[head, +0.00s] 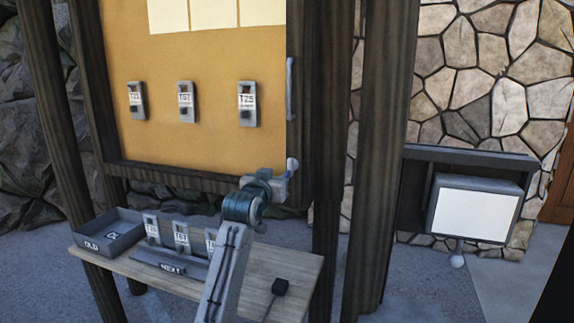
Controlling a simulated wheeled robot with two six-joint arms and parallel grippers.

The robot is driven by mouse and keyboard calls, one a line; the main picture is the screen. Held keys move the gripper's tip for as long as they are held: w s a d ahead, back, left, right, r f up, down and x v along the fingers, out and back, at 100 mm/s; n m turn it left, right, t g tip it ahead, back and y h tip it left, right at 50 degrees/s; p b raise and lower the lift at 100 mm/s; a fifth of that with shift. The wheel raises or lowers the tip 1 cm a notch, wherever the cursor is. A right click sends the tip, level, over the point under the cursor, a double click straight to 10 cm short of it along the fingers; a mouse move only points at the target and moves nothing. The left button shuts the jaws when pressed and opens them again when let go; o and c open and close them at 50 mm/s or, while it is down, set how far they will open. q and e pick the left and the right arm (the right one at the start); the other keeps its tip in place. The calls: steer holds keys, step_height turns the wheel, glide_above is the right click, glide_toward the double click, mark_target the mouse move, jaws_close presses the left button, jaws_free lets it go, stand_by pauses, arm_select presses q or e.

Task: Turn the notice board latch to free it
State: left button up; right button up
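The notice board (190,60) has an orange-tan face in a dark wooden frame. A pale rounded knob (292,163), which looks like the latch, shows at the lower right of the frame. My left gripper (281,178) is at this corner, right by the knob. Its fingers are small and partly hidden behind the teal wrist, so I cannot tell whether they are open or shut, or touching the knob. My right gripper is not in view.
A grey vertical handle (290,88) is on the frame's right edge. Three labelled tags (186,101) hang on the board. A dark post (385,150) stands to the right.

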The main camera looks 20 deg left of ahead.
mark_target(289, 164)
arm_select(q)
steer(key=w+p, duration=0.1)
steer(key=w, duration=0.2)
steer(key=w+p, duration=0.1)
steer(key=w, duration=0.3)
steer(key=shift+w+d+r+p, duration=0.1)
steer(key=shift+d+p, duration=0.1)
steer(key=shift+p, duration=0.1)
steer(key=shift+w, duration=0.6)
steer(key=shift+w+f, duration=0.2)
jaws_close()
